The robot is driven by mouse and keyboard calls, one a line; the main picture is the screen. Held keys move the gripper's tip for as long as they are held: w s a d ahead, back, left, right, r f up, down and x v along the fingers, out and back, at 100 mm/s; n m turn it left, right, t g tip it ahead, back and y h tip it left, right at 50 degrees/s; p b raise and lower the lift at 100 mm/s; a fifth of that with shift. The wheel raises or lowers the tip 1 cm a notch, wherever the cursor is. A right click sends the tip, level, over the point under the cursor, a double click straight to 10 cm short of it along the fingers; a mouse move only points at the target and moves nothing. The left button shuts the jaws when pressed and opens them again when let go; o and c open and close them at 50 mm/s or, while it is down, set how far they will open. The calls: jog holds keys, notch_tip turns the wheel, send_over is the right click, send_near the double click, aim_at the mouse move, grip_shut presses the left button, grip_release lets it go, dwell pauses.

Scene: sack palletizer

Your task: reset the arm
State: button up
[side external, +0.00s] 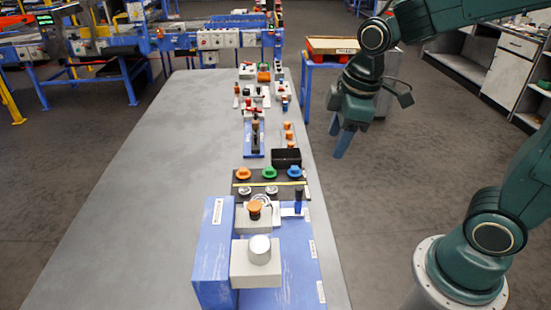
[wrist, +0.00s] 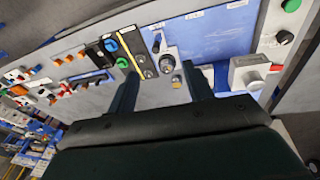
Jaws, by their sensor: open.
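My gripper (side external: 341,145) hangs in the air off the right edge of the grey table (side external: 130,180) in the side view, with blue fingers pointing down. In the wrist view my gripper (wrist: 160,85) shows two dark fingers spread well apart. Nothing is between them in its grasp; the table with its panels lies beyond the fingertips. My gripper touches nothing that I can see.
The table holds a blue fixture (side external: 213,255), a dark panel with coloured buttons (side external: 270,173), a black box (side external: 286,158) and several small devices behind. A blue stand with an orange-rimmed tray (side external: 333,45) stands behind my arm. The table's left half is clear.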

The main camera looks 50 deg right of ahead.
jog(key=s+r+m+t, duration=0.3)
jog(key=s+r+m, duration=0.2)
jog(key=s+m, duration=0.3)
jog(key=shift+s+d, duration=0.25)
jog(key=shift+s, duration=1.85)
